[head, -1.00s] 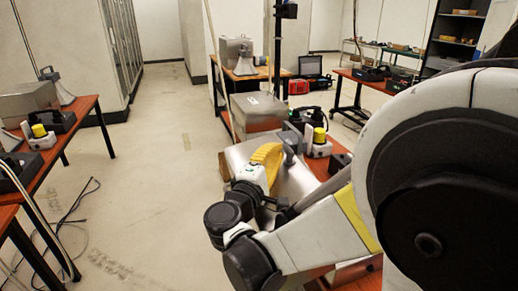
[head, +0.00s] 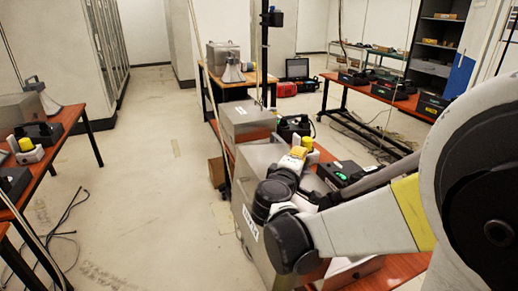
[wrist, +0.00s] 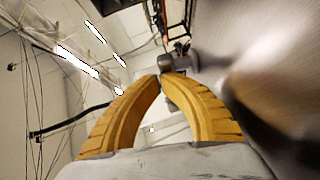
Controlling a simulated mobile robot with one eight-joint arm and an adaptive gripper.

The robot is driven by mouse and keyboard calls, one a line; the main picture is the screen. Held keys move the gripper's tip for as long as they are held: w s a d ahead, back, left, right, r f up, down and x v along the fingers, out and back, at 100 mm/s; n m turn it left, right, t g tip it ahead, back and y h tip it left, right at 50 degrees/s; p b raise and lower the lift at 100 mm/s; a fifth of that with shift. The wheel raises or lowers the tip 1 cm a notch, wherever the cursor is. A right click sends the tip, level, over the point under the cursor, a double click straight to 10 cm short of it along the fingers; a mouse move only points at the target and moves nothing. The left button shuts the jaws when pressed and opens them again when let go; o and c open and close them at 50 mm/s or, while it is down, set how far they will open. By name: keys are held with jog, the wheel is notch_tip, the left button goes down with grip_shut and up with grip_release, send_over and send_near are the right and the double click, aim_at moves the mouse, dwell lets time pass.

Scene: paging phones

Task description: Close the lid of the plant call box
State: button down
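The grey metal box that I take for the plant call box (head: 247,195) stands on the near end of the red-brown table, with a white label on its side. My arm covers much of it, and I cannot tell how far its lid is open. My gripper (head: 294,158) is over the box's far right side. In the wrist view my gripper's yellow fingers (wrist: 161,78) curve together and their tips meet or nearly meet. A grey fitting (wrist: 180,63) shows just beyond the tips; contact is unclear. A blurred brushed-metal surface (wrist: 270,80) fills the right side, close by.
A second grey metal box (head: 246,120) stands behind on the same table. A black phone unit (head: 343,174) and a yellow-topped beacon (head: 307,144) are to the right. A thin post (head: 265,60) rises behind. The floor (head: 140,180) at left is mostly clear.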

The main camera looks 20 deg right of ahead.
jog(key=d+f+m+g+y, duration=0.1)
jog(key=d+f+m+y, duration=0.2)
jog(key=d, duration=0.8)
jog(key=d+f+m+g+y, duration=0.1)
jog(key=d+f+y, duration=0.3)
jog(key=d, duration=0.7)
jog(key=d+f+m+y+b, duration=0.2)
jog(key=d+f+b, duration=0.2)
jog(key=f, duration=0.6)
jog(key=d+f+m+y+b, duration=0.1)
jog(key=d+f+y+b, duration=0.2)
jog(key=d+f, duration=0.4)
notch_tip(320, 180, down, 4)
jog(key=shift+r+m+g+b, duration=0.15)
jog(key=shift+m+g+b, duration=0.25)
jog(key=shift+b, duration=0.2)
